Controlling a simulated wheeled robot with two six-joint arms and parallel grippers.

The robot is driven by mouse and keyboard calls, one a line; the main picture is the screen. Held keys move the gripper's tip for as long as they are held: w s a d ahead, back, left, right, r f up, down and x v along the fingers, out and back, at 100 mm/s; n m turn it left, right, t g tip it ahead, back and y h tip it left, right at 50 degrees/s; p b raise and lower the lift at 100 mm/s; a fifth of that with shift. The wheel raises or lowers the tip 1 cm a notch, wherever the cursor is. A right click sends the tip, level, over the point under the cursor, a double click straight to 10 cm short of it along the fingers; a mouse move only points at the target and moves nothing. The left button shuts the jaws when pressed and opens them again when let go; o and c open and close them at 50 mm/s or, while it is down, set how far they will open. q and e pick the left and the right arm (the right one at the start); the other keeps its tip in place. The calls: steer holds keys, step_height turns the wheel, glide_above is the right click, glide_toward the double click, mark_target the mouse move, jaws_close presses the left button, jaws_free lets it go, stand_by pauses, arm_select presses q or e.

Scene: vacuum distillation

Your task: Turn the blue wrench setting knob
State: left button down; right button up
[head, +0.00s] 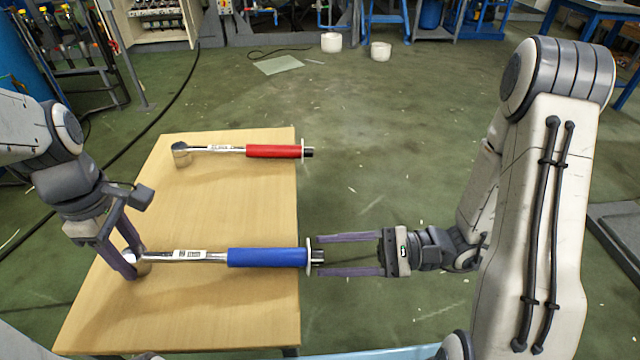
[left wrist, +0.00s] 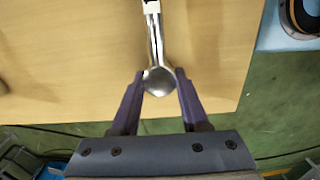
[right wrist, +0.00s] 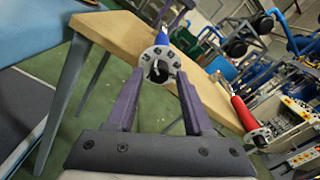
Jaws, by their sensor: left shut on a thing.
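The blue wrench (head: 268,257) lies across the front of the wooden table, its handle end at the right edge. Its dark setting knob (head: 317,257) sits beyond a silver flange, which faces the camera in the right wrist view (right wrist: 160,66). My left gripper (head: 134,266) is shut on the wrench's round metal head; that head (left wrist: 158,80) shows between the fingers in the left wrist view. My right gripper (head: 320,256) is open, level with the knob, with its fingertips on either side of it. I see no finger touching the knob.
A red wrench (head: 272,151) lies farther back on the wooden table (head: 220,195), parallel to the blue one. The floor right of the table is open. White cylinders (head: 331,42) stand on the floor at the back.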

stand_by(0.3)
steer(key=d, duration=1.2)
steer(key=shift+s, duration=0.15)
steer(key=a+m+g, duration=0.2)
steer(key=a+m, duration=1)
steer(key=shift+a+m+g, duration=0.15)
steer(key=shift+m+g, duration=0.15)
steer(key=shift+m, duration=0.1)
steer(key=shift+w, duration=0.2)
jaws_close()
